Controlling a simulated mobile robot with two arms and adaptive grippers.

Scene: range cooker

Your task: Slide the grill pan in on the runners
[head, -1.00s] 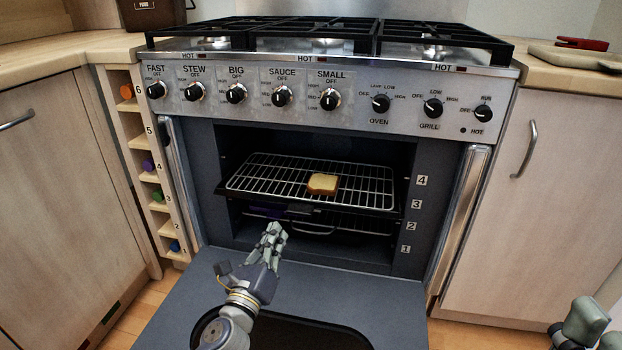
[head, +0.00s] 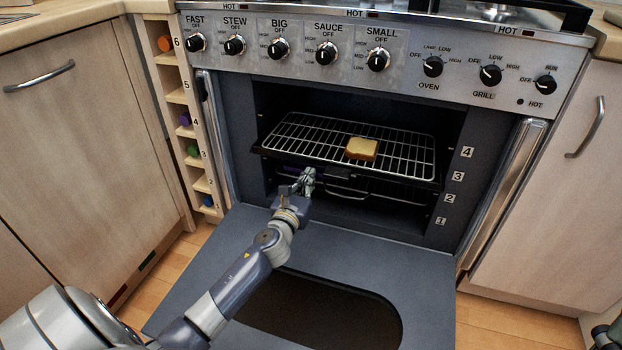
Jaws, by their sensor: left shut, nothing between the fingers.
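The grill pan (head: 280,158) is a dark tray with a wire rack (head: 310,141) on top, inside the open oven near the runner labels 3 and 4. A slice of toast (head: 362,149) lies on the rack, right of its middle. A handle-like bar (head: 346,190) shows below the pan's front edge. My left gripper (head: 308,176) is shut and empty at the oven mouth, just under the pan's front edge; I cannot tell whether it touches the pan. The side runners are mostly hidden in shadow. A small part of my right arm shows at the lower right corner; its fingers are not visible.
The oven door (head: 400,262) hangs open and flat in front, under my left arm. A lower rack (head: 400,198) sits beneath the pan. Control knobs (head: 378,60) line the panel above. A narrow shelf with coloured items (head: 185,119) stands at left.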

